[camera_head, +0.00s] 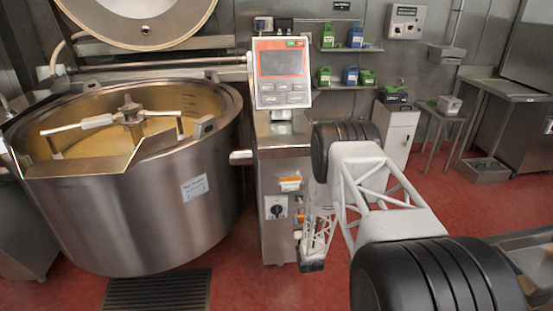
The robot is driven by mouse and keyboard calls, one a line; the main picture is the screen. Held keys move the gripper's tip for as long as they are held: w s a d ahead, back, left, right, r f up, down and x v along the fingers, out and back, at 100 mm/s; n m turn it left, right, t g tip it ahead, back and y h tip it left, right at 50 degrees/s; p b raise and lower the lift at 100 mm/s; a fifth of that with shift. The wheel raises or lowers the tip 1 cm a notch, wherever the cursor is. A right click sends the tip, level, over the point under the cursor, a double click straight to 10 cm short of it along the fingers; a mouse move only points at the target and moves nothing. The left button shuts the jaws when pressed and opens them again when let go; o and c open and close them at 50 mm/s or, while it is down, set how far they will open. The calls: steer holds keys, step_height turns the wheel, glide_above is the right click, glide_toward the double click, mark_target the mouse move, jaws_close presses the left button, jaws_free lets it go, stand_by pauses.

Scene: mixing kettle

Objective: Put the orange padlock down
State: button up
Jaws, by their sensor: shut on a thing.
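A small orange patch (300,217) shows at the right edge of the steel control column (265,240), beside my white lattice forearm. It looks like the orange padlock, but it is tiny and partly hidden. My gripper (299,236) is at the low end of the forearm, in front of the column, and is shut. Its fingertips are too small to make out clearly. Another orange-and-white fitting (290,184) sits higher on the column front, above a black rotary switch (276,211).
A large steel kettle (125,200) with a mixing arm stands left, its lid raised. A control screen (281,72) tops the column. A floor grate (157,291) lies in front. Shelves, a white cabinet (396,135) and a side table (447,115) stand behind. Red floor is open at right.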

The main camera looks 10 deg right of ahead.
steer(key=s+a+f, duration=0.4)
steer(key=s+f, duration=0.2)
steer(key=f, duration=0.3)
steer(key=shift+a+f, duration=0.25)
steer(key=shift+a, duration=0.05)
steer(key=w+r, duration=0.1)
steer(key=r, duration=0.7)
steer(key=w+r, duration=0.2)
steer(key=r, duration=0.7)
steer(key=w+d+r, duration=0.1)
steer(key=w+r, duration=0.1)
steer(key=r, duration=0.7)
steer(key=shift+d+r, duration=0.1)
steer(key=shift+r, duration=0.15)
steer(key=s+r, duration=0.3)
steer(key=r, duration=0.9)
steer(key=s+d+r, duration=0.1)
steer(key=s+r, duration=0.2)
steer(key=r, duration=0.9)
steer(key=shift+r, duration=0.25)
steer(key=shift+w, duration=0.1)
